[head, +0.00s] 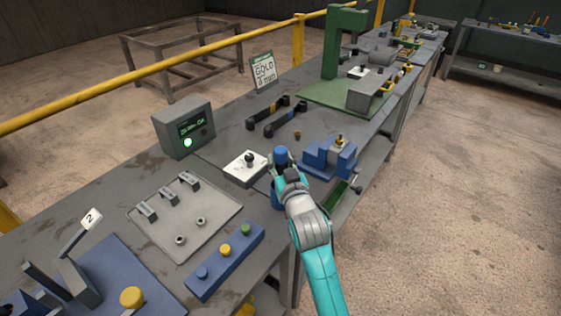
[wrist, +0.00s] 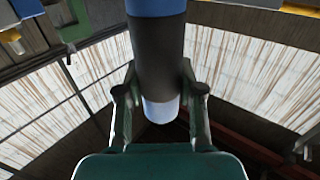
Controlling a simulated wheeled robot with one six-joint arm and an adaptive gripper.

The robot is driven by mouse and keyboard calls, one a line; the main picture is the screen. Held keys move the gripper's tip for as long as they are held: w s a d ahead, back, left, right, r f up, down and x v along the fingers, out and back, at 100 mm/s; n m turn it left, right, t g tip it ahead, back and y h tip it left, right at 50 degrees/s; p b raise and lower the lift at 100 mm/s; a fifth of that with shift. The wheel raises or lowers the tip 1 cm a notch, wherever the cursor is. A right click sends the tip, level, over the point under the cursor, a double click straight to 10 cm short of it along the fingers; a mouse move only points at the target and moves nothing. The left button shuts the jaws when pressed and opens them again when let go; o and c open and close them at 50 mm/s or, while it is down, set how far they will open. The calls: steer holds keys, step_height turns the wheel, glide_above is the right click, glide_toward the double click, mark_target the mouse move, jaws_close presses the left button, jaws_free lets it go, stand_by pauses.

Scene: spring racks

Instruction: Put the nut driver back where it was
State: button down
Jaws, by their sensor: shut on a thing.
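My gripper (wrist: 160,100) is shut on a dark cylindrical handle (wrist: 156,50) with blue ends, which looks like the nut driver. In the head view its blue top (head: 281,155) stands up just beyond my gripper (head: 285,178), roughly upright. A blue part (head: 275,199) shows below my gripper; I cannot tell whether it belongs to the held tool or to something on the bench. The tool's working tip cannot be made out. No empty holder for it can be clearly made out.
A white block with a black knob (head: 246,167) is left of my gripper, and a blue vise-like fixture (head: 329,157) is right. A grey tray (head: 160,229) and blue button box (head: 225,262) are nearer.

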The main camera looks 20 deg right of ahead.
steer(key=c, duration=0.7)
jaws_free()
steer(key=shift+f, duration=0.1)
steer(key=shift+r, duration=0.2)
steer(key=s, duration=1.2)
steer(key=shift+a, duration=0.25)
steer(key=shift+f, duration=0.15)
